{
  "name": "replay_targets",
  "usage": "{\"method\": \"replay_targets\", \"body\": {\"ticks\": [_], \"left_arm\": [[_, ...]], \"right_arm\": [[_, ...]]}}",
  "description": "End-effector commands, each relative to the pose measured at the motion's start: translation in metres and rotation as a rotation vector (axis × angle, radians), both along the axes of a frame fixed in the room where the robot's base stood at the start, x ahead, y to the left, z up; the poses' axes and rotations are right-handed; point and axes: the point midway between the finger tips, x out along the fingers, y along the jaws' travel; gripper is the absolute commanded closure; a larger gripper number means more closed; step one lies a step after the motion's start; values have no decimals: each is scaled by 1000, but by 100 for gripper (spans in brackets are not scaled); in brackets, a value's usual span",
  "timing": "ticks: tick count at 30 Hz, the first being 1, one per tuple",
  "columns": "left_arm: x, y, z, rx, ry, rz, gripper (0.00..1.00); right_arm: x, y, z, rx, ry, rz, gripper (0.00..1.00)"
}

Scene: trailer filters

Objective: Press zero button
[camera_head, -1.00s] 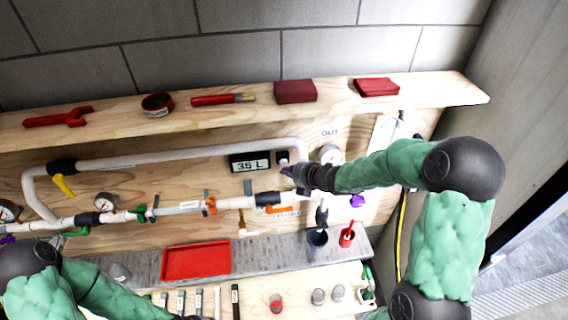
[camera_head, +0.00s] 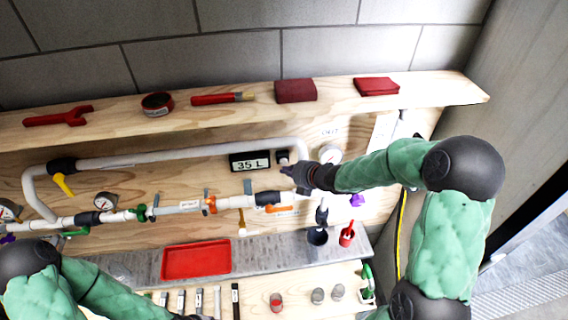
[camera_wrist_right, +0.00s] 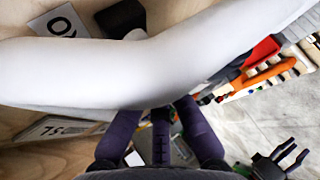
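The black display reading "35 L" (camera_head: 250,161) is mounted on the wooden panel. A small dark box with a pale front (camera_head: 283,157), apparently the zero button, sits just right of it. My right gripper (camera_head: 290,171) is close below and right of this box; contact cannot be told. My left gripper (camera_wrist_right: 287,156) shows at the lower right there, fingers spread and empty.
A white pipe (camera_head: 200,156) loops around the display and crosses close to my right gripper in the wrist view (camera_wrist_right: 150,70). A shelf (camera_head: 350,101) overhangs above; a red tray (camera_head: 196,260) lies below.

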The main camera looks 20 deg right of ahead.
Motion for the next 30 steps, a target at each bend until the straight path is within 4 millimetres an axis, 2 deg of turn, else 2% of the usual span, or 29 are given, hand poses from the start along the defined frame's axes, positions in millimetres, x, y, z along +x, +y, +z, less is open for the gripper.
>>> {"method": "replay_targets", "body": {"ticks": [30], "left_arm": [[0, 0, 0, 0, 0, 0, 60]], "right_arm": [[8, -2, 0, 0, 0, 0, 100]]}}
